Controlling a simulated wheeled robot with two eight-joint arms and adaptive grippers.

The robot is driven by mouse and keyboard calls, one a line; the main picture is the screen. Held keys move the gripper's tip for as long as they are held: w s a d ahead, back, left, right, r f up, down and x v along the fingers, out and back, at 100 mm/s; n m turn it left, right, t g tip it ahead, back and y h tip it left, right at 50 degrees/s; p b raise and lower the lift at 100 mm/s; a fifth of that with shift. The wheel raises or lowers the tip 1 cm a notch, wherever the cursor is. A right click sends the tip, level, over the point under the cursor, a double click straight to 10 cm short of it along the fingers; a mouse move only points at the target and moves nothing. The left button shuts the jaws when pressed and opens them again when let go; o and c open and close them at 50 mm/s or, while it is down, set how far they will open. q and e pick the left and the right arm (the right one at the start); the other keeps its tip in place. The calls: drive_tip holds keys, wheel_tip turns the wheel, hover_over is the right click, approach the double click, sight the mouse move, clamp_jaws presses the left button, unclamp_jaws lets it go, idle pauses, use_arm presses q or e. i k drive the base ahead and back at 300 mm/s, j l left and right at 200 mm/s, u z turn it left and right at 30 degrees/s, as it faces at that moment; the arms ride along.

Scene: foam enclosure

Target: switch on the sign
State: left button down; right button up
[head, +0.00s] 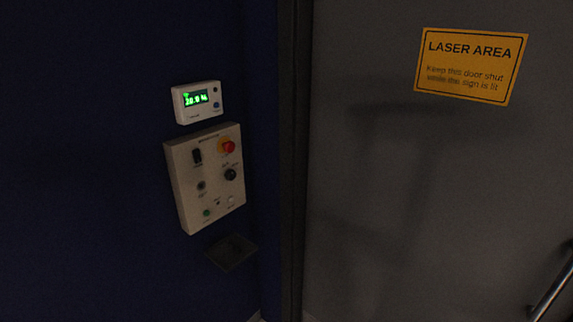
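A beige control panel (205,178) is mounted on the dark blue wall, left of the door frame. It carries a black rocker-like switch (197,157) at upper left, a red button on a yellow base (228,147) at upper right, and a black knob (231,175) below that. A smaller dark control (201,186), a green button (207,213) and a pale button (230,200) sit lower. The small labels are too blurred to read. No lit sign shows in view. Neither of my grippers is in view.
A white display box (197,102) with green digits is above the panel. A dark tray-like piece (231,252) is below it. A grey door (380,190) at right bears a yellow "LASER AREA" notice (471,66) and a metal handle (553,286). Space before the panel looks clear.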

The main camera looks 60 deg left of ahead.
sight(196, 155)
drive_tip(key=u, duration=2.4)
